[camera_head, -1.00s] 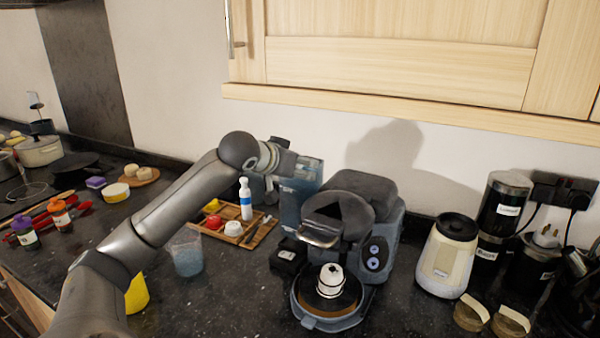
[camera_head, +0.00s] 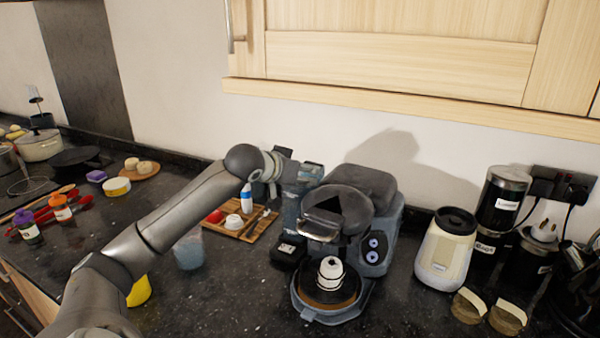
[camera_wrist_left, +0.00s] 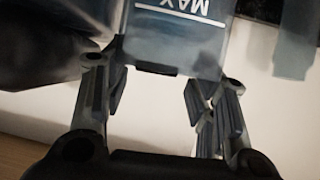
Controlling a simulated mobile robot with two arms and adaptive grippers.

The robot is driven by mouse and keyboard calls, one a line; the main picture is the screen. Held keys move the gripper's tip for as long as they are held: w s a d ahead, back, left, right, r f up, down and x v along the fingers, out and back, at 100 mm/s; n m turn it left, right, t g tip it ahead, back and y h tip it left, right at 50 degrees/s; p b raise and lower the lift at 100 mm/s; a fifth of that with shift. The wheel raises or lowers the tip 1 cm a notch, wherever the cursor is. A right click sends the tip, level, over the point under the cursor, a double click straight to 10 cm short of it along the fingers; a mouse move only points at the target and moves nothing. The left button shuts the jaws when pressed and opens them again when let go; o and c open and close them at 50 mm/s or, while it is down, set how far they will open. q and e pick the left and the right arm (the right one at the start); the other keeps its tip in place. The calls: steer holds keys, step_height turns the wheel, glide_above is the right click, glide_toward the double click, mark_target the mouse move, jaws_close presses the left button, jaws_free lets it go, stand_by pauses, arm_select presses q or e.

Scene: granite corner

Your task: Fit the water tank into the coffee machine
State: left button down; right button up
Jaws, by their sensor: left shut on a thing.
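The coffee machine (camera_head: 368,182) stands on the dark counter right of the middle, with a white ribbed item (camera_head: 331,271) on its round front base. The translucent blue-grey water tank (camera_head: 291,213) is upright at the machine's left rear side. A MAX mark shows on the tank in the left wrist view (camera_wrist_left: 178,40). My left gripper (camera_head: 288,170) is shut on the tank near its top; its fingers (camera_wrist_left: 155,88) show around the tank's edge in the left wrist view. I cannot tell whether the tank touches the machine. My right gripper is not in view.
A wooden tray (camera_head: 238,229) with small items and a clear beaker (camera_head: 188,250) stand left of the machine. A cream jar (camera_head: 446,250) and dark canisters (camera_head: 503,202) stand to its right. A wooden cabinet (camera_head: 400,62) hangs above. The front counter is mostly clear.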

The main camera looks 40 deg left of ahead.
arm_select(q)
steer(key=c, duration=0.6)
jaws_free()
steer(key=shift+r, duration=0.1)
steer(key=b+v, duration=0.3)
steer(key=v, duration=0.9)
